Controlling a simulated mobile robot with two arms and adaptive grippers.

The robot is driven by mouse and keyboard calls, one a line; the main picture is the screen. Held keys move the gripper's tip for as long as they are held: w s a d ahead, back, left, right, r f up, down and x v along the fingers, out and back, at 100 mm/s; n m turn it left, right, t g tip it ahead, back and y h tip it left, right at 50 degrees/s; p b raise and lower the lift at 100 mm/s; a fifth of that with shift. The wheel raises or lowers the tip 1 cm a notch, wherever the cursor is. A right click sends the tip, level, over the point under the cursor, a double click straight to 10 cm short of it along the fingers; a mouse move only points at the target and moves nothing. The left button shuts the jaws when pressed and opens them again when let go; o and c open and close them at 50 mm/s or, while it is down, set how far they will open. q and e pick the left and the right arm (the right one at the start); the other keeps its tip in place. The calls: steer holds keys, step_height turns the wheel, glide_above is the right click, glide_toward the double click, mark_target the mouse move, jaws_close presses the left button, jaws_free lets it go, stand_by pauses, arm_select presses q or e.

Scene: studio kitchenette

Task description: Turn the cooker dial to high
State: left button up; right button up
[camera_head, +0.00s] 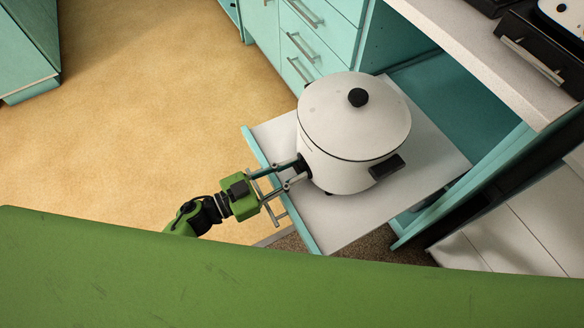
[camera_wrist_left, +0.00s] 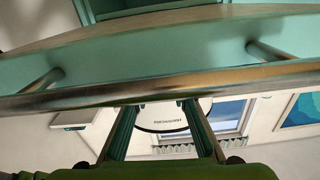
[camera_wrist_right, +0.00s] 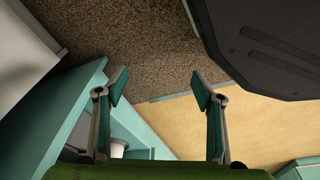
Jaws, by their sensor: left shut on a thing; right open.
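A white cooker (camera_head: 340,168) with a glossy lid and black knob (camera_head: 357,97) stands upright on a pulled-out shelf (camera_head: 430,145). Its dark dial (camera_head: 303,165) is on the side facing my left arm. My left gripper (camera_head: 296,172) reaches over the shelf's front edge, with its fingertips shut on the dial. In the left wrist view, a metal handle bar (camera_wrist_left: 100,98) crosses in front of the fingers and hides the dial; the pale cooker wall with lettering (camera_wrist_left: 167,119) shows between them. I cannot read the dial's setting. My right gripper (camera_wrist_right: 160,88) is open and empty.
The cooker has a black side handle (camera_head: 387,166). Teal drawers (camera_head: 310,35) stand behind, and a white counter (camera_head: 480,50) overhangs at right. A dark door (camera_head: 510,175) stands at the shelf's right. The floor (camera_head: 150,110) at left is clear.

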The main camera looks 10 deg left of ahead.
arm_select(q)
steer(key=shift+m, duration=1)
steer(key=shift+f, duration=0.1)
steer(key=o, duration=1.1)
steer(key=shift+o, duration=0.2)
steer(key=v, duration=1.2)
steer(key=shift+w, duration=0.1)
steer(key=shift+c, duration=0.2)
